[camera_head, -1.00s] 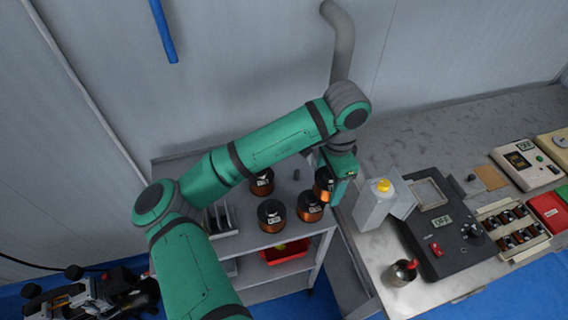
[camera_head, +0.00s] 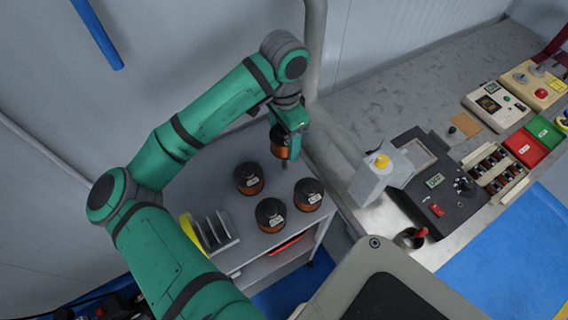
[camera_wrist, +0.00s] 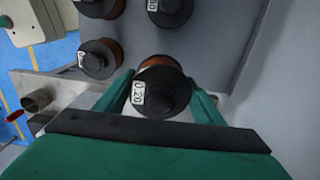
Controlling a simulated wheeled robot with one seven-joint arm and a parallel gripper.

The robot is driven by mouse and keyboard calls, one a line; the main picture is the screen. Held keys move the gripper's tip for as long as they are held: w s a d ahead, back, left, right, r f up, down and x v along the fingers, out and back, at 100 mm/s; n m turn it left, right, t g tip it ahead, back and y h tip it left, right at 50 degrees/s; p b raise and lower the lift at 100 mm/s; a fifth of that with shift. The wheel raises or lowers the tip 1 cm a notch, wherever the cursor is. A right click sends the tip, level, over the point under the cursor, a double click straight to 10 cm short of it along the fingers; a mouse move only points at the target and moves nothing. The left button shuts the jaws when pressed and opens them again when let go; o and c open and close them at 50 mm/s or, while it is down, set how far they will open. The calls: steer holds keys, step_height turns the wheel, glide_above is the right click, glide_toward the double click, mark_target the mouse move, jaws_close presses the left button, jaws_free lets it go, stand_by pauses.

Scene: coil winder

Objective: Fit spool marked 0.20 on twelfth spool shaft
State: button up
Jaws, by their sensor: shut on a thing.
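The spool marked 0.20 (camera_wrist: 160,92), with a black flange and copper winding, is between the fingers of my gripper (camera_wrist: 162,100) in the wrist view. The fingers are shut on it, one on each side. In the head view the held spool (camera_head: 279,146) hangs below my gripper (camera_head: 284,140), above the back right of the shelf top. No shaft marked as the twelfth can be made out.
Several other copper spools stand on the shelf top, including one (camera_head: 248,179), a second (camera_head: 308,195) and a third (camera_head: 270,215). A grey rack (camera_head: 212,232) stands at their left. The bench at right holds a black control box (camera_head: 440,190) and a metal cup (camera_head: 408,239).

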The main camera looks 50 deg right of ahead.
step_height(320, 180, down, 4)
steer(key=shift+s+f, duration=0.1)
steer(key=shift+s, duration=0.05)
steer(key=shift+f, duration=2.65)
steer(key=shift+f, duration=0.25)
steer(key=o, duration=1.6)
steer(key=shift+c, duration=0.2)
step_height(320, 180, up, 11)
steer(key=shift+s+a+f, duration=0.1)
steer(key=shift+s, duration=0.05)
